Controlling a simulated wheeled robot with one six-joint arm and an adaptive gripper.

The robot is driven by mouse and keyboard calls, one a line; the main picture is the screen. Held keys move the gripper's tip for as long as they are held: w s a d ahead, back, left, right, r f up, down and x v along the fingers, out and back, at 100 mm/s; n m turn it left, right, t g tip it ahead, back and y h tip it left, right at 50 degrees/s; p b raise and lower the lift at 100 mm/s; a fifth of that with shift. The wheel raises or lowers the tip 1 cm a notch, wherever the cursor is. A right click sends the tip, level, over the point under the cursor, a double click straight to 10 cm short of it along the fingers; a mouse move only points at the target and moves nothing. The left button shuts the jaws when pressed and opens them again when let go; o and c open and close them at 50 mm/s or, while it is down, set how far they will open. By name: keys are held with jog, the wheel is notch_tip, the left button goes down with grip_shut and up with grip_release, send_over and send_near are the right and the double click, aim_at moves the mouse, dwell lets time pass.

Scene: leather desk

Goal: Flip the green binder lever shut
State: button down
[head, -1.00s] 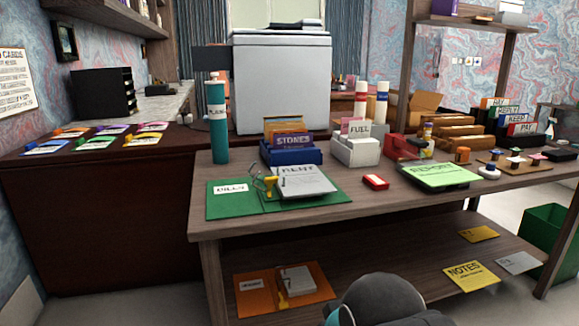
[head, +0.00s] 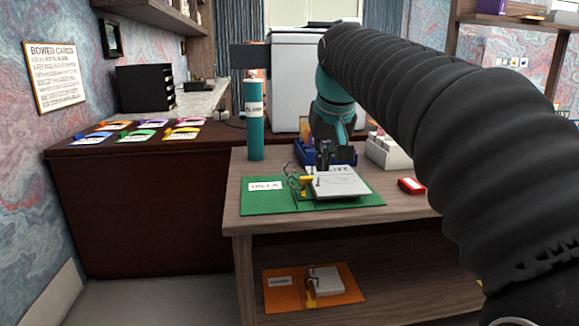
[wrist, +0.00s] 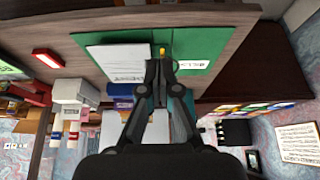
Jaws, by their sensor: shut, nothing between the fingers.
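The green binder (head: 262,206) lies spread on the wooden desk, with a white card reading "BILLS" on its left side. A stack of printed paper (head: 342,186) lies on its right side. The yellow lever (head: 304,186) is by the metal rings (head: 291,171) at the middle; a raised ring arc shows, but the lever's exact angle is too small to tell. My gripper (head: 323,166) is shut and empty, above the paper's back edge, right of the lever. In the wrist view my gripper (wrist: 161,63) points toward the yellow lever (wrist: 162,51), with no clear contact.
A teal bottle (head: 255,128) stands behind the binder on the left. A blue box (head: 342,155) is behind the gripper, with a white box (head: 383,150) beside it. A red block (head: 411,186) lies to the right. An orange binder (head: 282,290) is on the lower shelf.

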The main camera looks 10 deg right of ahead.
notch_tip(320, 180, up, 4)
send_over(305, 177)
jog(key=shift+d+r, duration=0.15)
jog(key=shift+d, duration=0.15)
jog(key=x, duration=1)
jog(key=shift+f+b, duration=0.35)
jog(key=shift+s+f+b, duration=0.25)
jog(key=shift+s, duration=0.3)
jog(key=shift+s+f+b, duration=0.2)
jog(key=shift+s+f, duration=0.05)
jog(key=shift+s, duration=0.25)
jog(key=shift+s+f, duration=0.2)
jog(key=shift+f, duration=0.05)
jog(key=shift+s+f, duration=0.25)
jog(key=shift+s, duration=0.15)
jog(key=shift+a+f+b, duration=0.15)
jog(key=shift+b, duration=0.3)
